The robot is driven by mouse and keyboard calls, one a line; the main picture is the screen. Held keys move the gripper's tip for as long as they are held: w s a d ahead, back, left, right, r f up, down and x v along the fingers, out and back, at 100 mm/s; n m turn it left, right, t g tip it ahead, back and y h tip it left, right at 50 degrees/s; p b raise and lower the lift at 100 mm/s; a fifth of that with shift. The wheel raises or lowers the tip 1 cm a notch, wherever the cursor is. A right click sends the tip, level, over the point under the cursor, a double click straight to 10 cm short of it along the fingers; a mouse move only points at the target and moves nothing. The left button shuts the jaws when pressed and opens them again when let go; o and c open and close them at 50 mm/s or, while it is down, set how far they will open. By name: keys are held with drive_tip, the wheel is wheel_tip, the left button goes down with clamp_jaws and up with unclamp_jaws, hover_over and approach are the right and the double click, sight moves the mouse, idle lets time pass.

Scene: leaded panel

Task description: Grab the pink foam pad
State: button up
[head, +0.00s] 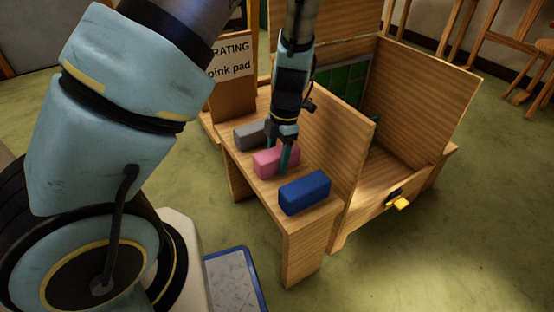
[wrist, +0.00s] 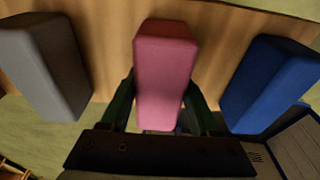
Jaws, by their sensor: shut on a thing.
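The pink foam pad (head: 272,163) lies on a narrow wooden shelf, between a grey pad and a blue pad. My gripper (head: 281,155) reaches down over it from above, with one dark green finger showing on the pad's near side. In the wrist view the pink pad (wrist: 165,65) stands between the two fingers of my gripper (wrist: 160,105), one on each side. The gripper is shut on the pink pad. I cannot tell whether the pad is lifted off the shelf.
The grey pad (head: 250,134) and blue pad (head: 304,192) flank it closely on the wooden shelf (head: 300,222). A tall wooden panel (head: 318,140) stands right behind the pads. A sign (head: 230,58) reads "pink pad". A blue-rimmed tray (head: 238,278) is on the floor.

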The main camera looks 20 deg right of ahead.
drive_tip(key=c, duration=0.5)
